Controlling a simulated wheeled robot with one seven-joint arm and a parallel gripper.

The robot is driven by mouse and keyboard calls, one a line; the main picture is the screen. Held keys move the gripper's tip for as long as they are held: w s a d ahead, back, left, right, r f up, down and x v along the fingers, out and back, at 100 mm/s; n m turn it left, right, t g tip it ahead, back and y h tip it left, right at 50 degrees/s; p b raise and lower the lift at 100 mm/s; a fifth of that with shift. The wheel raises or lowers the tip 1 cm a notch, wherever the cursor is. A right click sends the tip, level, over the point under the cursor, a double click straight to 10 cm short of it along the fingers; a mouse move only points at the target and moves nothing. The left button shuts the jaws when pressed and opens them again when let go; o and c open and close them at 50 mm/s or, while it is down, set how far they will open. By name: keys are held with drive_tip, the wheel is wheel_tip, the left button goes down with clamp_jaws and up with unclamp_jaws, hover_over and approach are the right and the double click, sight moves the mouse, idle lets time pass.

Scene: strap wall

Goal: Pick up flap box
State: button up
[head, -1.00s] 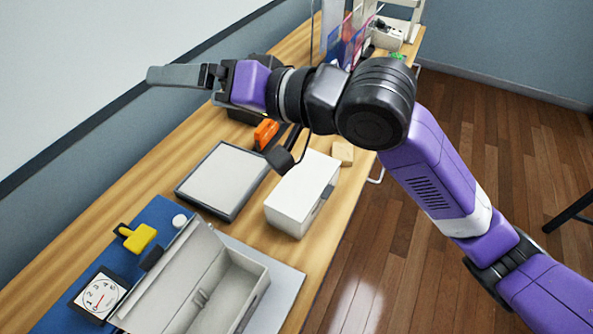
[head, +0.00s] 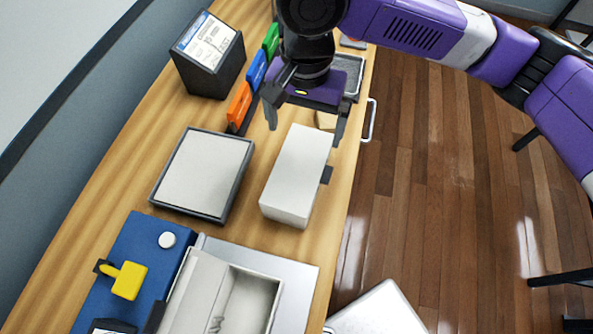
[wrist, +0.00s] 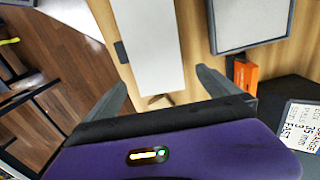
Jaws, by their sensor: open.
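A closed white box (head: 297,178) with a small dark tab on its right side lies on the wooden table; I take it as the flap box. It also shows in the wrist view (wrist: 146,40), its tab on the left there. My gripper (head: 306,127) points down near the box's far end. Its two fingers are open and spread wider than the box end, with nothing between them. In the wrist view the fingertips (wrist: 163,88) appear on either side of the near end of the box. I cannot tell their exact height above it.
A dark-rimmed tray (head: 203,173) lies left of the box. Orange, blue and green blocks (head: 239,106) and a black labelled box (head: 208,56) stand behind. An open grey box (head: 247,302) and a blue mat with a yellow object (head: 129,281) lie in front.

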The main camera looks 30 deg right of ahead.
sight(306, 147)
drive_tip(key=shift+s+d+f+p, duration=0.15)
drive_tip(key=shift+f+p, duration=0.1)
drive_tip(key=shift+f, duration=1.7)
drive_tip(key=shift+w+d+f+p, duration=0.1)
drive_tip(key=shift+d+f+p, duration=0.1)
drive_tip(key=shift+f, duration=1.75)
drive_tip(key=shift+a, duration=0.1)
drive_tip(key=c, duration=1.3)
drive_tip(key=shift+r, duration=0.1)
wheel_tip(306, 147, up, 20)
drive_tip(key=shift+f, duration=0.1)
drive_tip(key=shift+s, duration=0.15)
